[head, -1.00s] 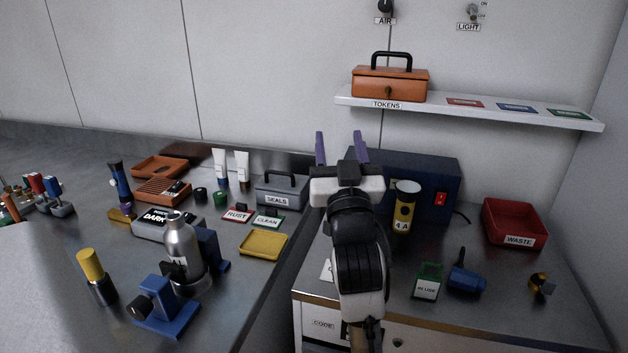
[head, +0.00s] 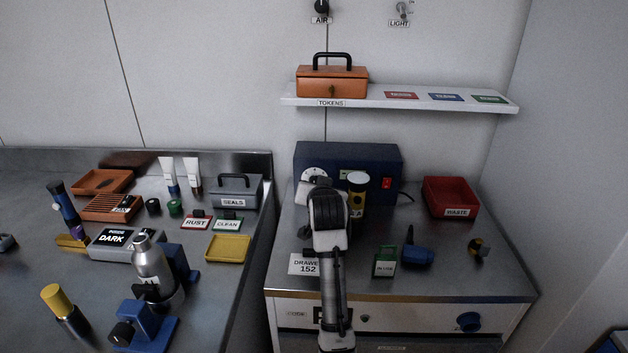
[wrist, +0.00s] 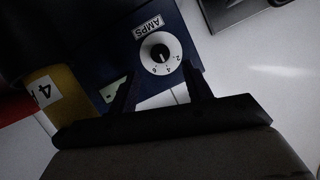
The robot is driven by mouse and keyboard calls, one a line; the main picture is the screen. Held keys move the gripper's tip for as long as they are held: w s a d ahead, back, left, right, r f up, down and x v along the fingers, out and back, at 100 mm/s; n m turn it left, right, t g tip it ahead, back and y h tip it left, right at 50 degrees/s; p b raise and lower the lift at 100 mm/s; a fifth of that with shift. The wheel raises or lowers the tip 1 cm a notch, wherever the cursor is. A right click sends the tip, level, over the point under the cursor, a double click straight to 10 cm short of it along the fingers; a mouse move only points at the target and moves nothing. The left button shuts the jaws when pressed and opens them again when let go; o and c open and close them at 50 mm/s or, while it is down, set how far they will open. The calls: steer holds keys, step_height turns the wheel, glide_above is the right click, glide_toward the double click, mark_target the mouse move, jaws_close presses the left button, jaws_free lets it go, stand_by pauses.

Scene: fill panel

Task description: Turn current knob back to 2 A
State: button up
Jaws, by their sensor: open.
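The current dial, a white disc (wrist: 147,55) numbered 2, 4 and 6, has a black knob (wrist: 160,53) at its middle under an AMPS label (wrist: 148,27). In the head view the dial (head: 312,175) is on the left front of the dark blue power box (head: 350,157), partly behind my arm. I cannot read the knob's setting surely. My gripper (wrist: 159,70) is open, its two dark fingers pointing at the dial from either side in the wrist view. Nothing shows between them except the panel, and I cannot tell any contact with the knob. The fingertips are hidden in the head view.
A yellow cylinder (head: 357,182) labelled 4 A stands close right of my gripper, in front of the box; it also shows in the wrist view (wrist: 57,92). A red switch (head: 387,183) is on the box's right. A red WASTE bin (head: 450,192) stands farther right.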

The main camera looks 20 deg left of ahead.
steer(key=shift+p+x, duration=0.65)
steer(key=shift+x, duration=2.4)
steer(key=c, duration=1)
steer(key=n+h, duration=0.2)
steer(key=n, duration=0.1)
steer(key=shift+a+r+t, duration=0.1)
steer(key=shift+a+t, duration=0.15)
steer(key=shift+t, duration=0.05)
steer(key=n+h, duration=0.1)
steer(key=n, duration=0.1)
steer(key=n+t+h, duration=0.1)
steer(key=shift+s+a+n+h, duration=0.1)
steer(key=shift+a+n+h, duration=0.1)
steer(key=shift+n+h, duration=0.2)
